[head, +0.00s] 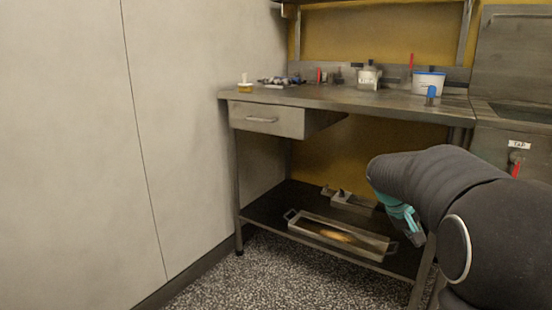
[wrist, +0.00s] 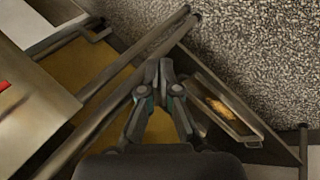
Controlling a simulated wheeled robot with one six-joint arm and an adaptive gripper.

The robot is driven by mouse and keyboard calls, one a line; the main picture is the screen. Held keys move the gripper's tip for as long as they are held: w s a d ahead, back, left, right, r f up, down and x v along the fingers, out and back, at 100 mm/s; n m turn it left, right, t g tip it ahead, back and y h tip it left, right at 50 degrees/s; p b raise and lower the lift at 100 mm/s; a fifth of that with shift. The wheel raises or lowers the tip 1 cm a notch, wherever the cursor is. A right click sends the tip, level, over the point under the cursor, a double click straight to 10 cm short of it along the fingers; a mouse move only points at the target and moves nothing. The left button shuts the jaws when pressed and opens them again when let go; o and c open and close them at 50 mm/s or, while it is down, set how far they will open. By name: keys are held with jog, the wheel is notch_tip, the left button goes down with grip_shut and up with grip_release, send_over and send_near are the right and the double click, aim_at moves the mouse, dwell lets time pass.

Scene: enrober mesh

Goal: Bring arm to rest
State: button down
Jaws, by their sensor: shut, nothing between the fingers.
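My arm reaches in from the right of the head view, in front of the workbench. My gripper (wrist: 159,66) shows in the wrist view with its fingertips together and nothing between them. In the head view its lower end (head: 418,238) points down, partly hidden behind my dark arm. It appears clear of the bench and the shelf, though the exact gap cannot be told.
A steel workbench (head: 300,97) carries several small items, a white tub (head: 428,83) and a bottle. Its drawer (head: 268,119) looks shut. A handled tray (head: 310,233) lies on the lower shelf. A sink unit (head: 490,125) stands right. Speckled floor (head: 265,272) is free in front.

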jog(key=s+a+r+t+y+p, duration=0.2)
jog(key=s+a+r+y+p, duration=0.1)
jog(key=s+a, duration=0.6)
jog(key=s+a+r+t+y+p, duration=0.2)
jog(key=s+a, duration=0.8)
jog(key=s, duration=0.8)
jog(key=shift+s+r+y+p, duration=0.2)
jog(key=shift+r+y+p, duration=0.5)
jog(key=shift+r+p, duration=0.5)
